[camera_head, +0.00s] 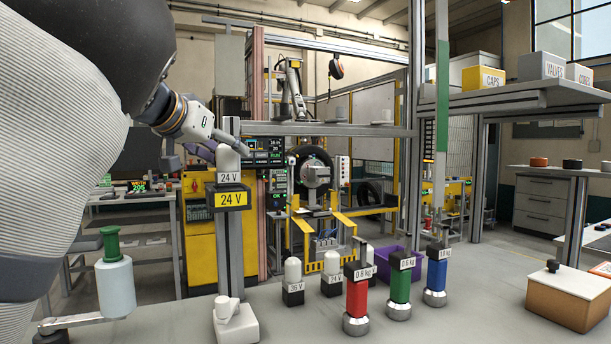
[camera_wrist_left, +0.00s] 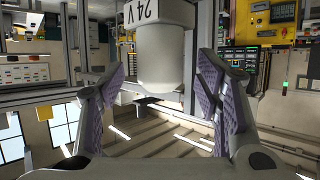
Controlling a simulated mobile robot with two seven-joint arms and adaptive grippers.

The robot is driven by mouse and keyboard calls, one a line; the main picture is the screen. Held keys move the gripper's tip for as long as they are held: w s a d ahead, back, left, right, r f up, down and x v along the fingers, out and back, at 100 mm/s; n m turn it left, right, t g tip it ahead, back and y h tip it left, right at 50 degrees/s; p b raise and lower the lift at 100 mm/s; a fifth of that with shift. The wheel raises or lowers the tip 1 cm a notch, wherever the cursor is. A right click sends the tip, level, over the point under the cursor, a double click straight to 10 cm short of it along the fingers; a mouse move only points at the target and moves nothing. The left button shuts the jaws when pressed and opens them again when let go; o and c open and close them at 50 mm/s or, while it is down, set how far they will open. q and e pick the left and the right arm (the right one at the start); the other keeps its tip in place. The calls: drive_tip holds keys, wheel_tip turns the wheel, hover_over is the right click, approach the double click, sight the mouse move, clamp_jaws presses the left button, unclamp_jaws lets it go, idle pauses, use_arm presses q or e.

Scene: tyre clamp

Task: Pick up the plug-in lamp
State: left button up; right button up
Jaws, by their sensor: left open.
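The plug-in lamp (camera_head: 230,168) is a white rounded cylinder with a "24 V" label. It stands upright on a yellow-fronted 24 V socket (camera_head: 230,198) atop a grey post. My left gripper (camera_head: 219,146) reaches in from the upper left, at the lamp's upper part. In the left wrist view the lamp (camera_wrist_left: 165,55) appears upside down, its domed end between the spread purple pads of my left gripper (camera_wrist_left: 167,80). Gaps show on both sides of the lamp. My right gripper is not in view.
A 36 V lamp (camera_head: 293,272) and another white lamp (camera_head: 331,264) stand on the bench. Red (camera_head: 356,300), green (camera_head: 400,288) and blue (camera_head: 437,275) weights stand to their right. A green-topped bottle (camera_head: 115,285) is at left.

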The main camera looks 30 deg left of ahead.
use_arm(q)
drive_tip(key=shift+x, duration=0.8)
drive_tip(key=shift+s+r, duration=0.1)
drive_tip(key=shift+s, duration=0.05)
drive_tip(key=shift+c, duration=0.6)
drive_tip(key=c, duration=1.2)
drive_tip(key=shift+c, duration=0.2)
